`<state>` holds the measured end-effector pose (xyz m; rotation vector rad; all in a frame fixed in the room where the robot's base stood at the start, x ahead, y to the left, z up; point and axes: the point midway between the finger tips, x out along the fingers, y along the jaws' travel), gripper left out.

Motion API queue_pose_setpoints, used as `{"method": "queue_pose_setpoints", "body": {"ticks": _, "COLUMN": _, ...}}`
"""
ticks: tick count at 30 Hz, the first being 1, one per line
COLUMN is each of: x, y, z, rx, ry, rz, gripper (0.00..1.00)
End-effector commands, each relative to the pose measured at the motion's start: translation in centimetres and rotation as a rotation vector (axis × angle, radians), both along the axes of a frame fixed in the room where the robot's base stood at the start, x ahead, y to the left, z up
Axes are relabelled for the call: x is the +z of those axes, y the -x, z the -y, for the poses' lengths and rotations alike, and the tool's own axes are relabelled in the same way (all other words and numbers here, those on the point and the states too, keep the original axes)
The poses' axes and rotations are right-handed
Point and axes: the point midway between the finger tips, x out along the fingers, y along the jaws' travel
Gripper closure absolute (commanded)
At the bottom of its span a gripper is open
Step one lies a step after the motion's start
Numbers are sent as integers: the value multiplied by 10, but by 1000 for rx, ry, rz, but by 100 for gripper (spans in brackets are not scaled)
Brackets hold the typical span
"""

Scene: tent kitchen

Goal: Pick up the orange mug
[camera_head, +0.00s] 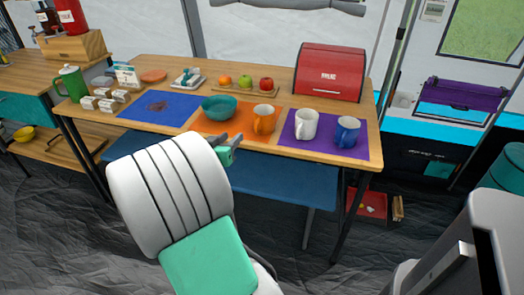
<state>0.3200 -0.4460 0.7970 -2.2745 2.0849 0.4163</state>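The orange mug (264,120) stands upright on the orange mat (236,132) near the front edge of the wooden table. A teal bowl (220,108) sits on the same mat, just left of the mug. My gripper (232,144) is at the table's front edge, in front of the mug, to its left in the picture and apart from it. My white and green arm hides most of the gripper. I cannot tell whether its fingers are open or shut.
A white mug (306,125) and a blue mug (347,132) stand on the purple mat (325,149) to the right. A red bread box (329,73) stands behind them. Fruit, including a red apple (266,85), lies behind the orange mug. The blue mat (160,105) is mostly clear.

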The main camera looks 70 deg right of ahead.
Motion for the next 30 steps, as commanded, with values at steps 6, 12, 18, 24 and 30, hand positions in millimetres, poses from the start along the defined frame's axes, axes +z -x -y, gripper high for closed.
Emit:
{"method": "queue_pose_setpoints", "body": {"ticks": 6, "x": -15, "y": 33, "z": 37, "rx": -55, "ry": 213, "rz": -24, "gripper": 63}}
{"method": "queue_pose_setpoints", "body": {"ticks": 12, "x": -9, "y": 34, "z": 65, "rx": -56, "ry": 219, "rz": -24, "gripper": 63}}
{"method": "queue_pose_setpoints", "body": {"ticks": 18, "x": -9, "y": 35, "z": 100, "rx": -55, "ry": 218, "rz": -24, "gripper": 63}}
{"method": "queue_pose_setpoints", "body": {"ticks": 24, "x": -9, "y": 33, "z": 112, "rx": -52, "ry": 217, "rz": -25, "gripper": 63}}
{"method": "queue_pose_setpoints", "body": {"ticks": 30, "x": -9, "y": 33, "z": 111, "rx": -51, "ry": 216, "rz": -25, "gripper": 71}}
